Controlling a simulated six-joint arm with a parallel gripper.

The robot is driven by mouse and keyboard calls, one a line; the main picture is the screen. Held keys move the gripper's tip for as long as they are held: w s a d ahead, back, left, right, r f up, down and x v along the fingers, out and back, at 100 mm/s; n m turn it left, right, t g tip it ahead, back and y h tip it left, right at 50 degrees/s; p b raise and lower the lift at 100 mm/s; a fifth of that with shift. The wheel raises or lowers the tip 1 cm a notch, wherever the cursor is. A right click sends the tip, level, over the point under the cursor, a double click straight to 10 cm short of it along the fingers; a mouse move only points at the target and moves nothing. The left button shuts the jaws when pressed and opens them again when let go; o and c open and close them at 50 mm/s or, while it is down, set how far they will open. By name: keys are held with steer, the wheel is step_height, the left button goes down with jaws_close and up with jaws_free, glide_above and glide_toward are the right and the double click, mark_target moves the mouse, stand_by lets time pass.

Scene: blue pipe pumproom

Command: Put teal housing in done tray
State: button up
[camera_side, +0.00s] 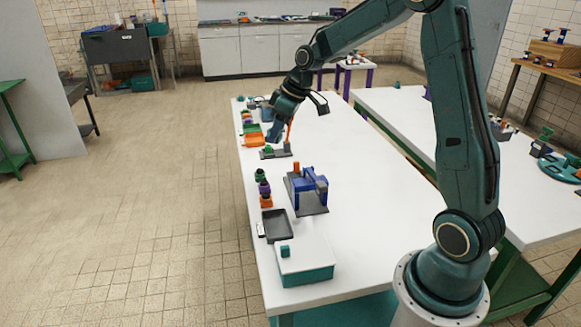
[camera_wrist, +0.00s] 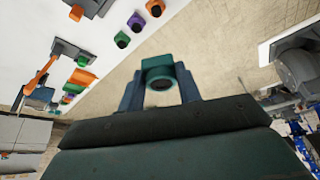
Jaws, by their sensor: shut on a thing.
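A teal housing (camera_wrist: 159,72) with a dark round opening is held between the two fingers of my gripper (camera_wrist: 160,88) in the wrist view. In the side view my gripper (camera_side: 273,134) points down near the table's far left edge, by the orange tray (camera_side: 254,141); the housing cannot be made out there. Tiled floor shows behind the housing in the wrist view. A black tray (camera_side: 278,225) lies at the near left of the table and looks empty. I cannot tell which tray is the done tray.
A lever fixture (camera_side: 276,153) stands close to my gripper. A blue clamp fixture (camera_side: 308,190) is nearer. Green, purple and orange housings (camera_side: 263,188) line the left edge. A white-topped teal box (camera_side: 306,267) is at the front. The table's right side is clear.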

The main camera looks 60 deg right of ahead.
steer(key=s+a+f+n, duration=0.1)
steer(key=s+a, duration=0.5)
steer(key=a, duration=0.2)
steer(key=shift+a, duration=0.25)
steer(key=shift+f, duration=0.15)
glide_above(275, 227)
steer(key=s, duration=0.1)
steer(key=f, duration=1.6)
steer(key=shift+s+d, duration=0.15)
steer(key=shift+d, duration=0.05)
steer(key=shift+f, duration=1.9)
steer(key=shift+f, duration=0.15)
steer(key=o, duration=1.2)
